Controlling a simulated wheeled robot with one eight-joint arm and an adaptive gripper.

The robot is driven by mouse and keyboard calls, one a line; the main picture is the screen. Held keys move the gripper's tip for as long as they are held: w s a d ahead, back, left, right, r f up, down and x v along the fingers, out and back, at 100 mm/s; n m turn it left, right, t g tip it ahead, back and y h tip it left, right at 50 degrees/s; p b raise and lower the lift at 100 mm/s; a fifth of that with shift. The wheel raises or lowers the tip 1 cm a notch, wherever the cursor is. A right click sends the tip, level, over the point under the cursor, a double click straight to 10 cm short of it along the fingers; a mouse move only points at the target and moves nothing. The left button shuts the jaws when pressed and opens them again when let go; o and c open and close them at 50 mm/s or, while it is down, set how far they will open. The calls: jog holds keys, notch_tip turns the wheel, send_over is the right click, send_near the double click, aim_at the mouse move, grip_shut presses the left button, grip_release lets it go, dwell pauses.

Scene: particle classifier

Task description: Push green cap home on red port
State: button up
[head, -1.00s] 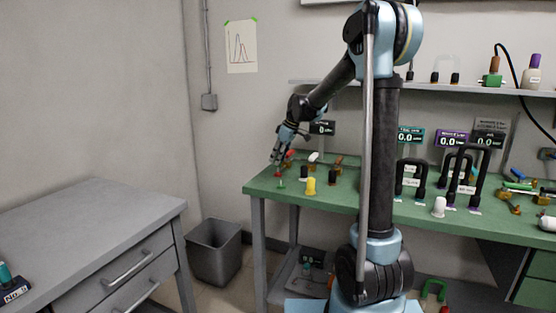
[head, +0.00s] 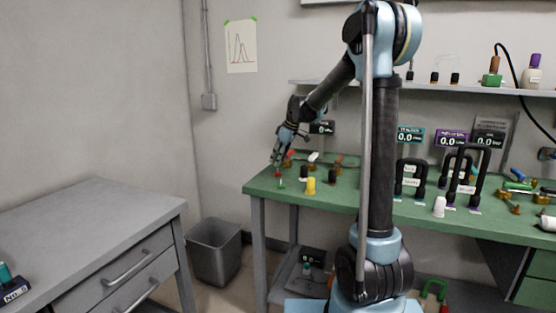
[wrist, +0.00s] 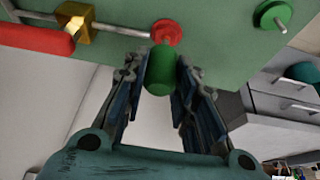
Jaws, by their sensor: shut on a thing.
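My gripper (wrist: 163,64) is shut on the green cap (wrist: 159,78), a short cylinder held between the two finger pads. The red port (wrist: 165,32) is a round red collar on a metal pipe at the green bench top. In the wrist view the cap's far end overlaps the port's near edge and is roughly lined up with it. I cannot tell whether they touch or how deep the cap sits. In the head view my gripper (head: 276,160) points down at the bench's left end, just above the red port (head: 278,174); the cap cannot be made out there.
A green disc with a metal stub (wrist: 272,14) stands right of the port. A brass block (wrist: 75,20) and a red rod (wrist: 35,38) lie left. Yellow (head: 310,186) and black (head: 304,173) pieces stand close by on the green bench (head: 345,200).

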jog(key=shift+f, duration=1.45)
jog(key=o, duration=1)
jog(key=shift+o, duration=0.2)
jog(key=v, duration=1.1)
jog(key=shift+r, duration=0.4)
jog(key=shift+d, duration=0.15)
jog(key=s+d+f+m+h, duration=0.1)
jog(key=s+d+f+m, duration=0.15)
jog(key=s+d, duration=0.55)
jog(key=s+d+f+m+h, duration=0.1)
jog(key=s+d+f+m, duration=0.2)
jog(key=s, duration=0.9)
jog(key=s+d+f+m+h, duration=0.1)
jog(key=s+d+f+m, duration=0.3)
jog(key=s+f, duration=0.3)
jog(key=s+d+f+m+h, duration=0.1)
jog(key=s+d+f+m, duration=0.3)
jog(key=s+f, duration=0.3)
jog(key=s, duration=0.5)
jog(key=shift+d+f, duration=0.3)
jog(key=shift+d, duration=0.1)
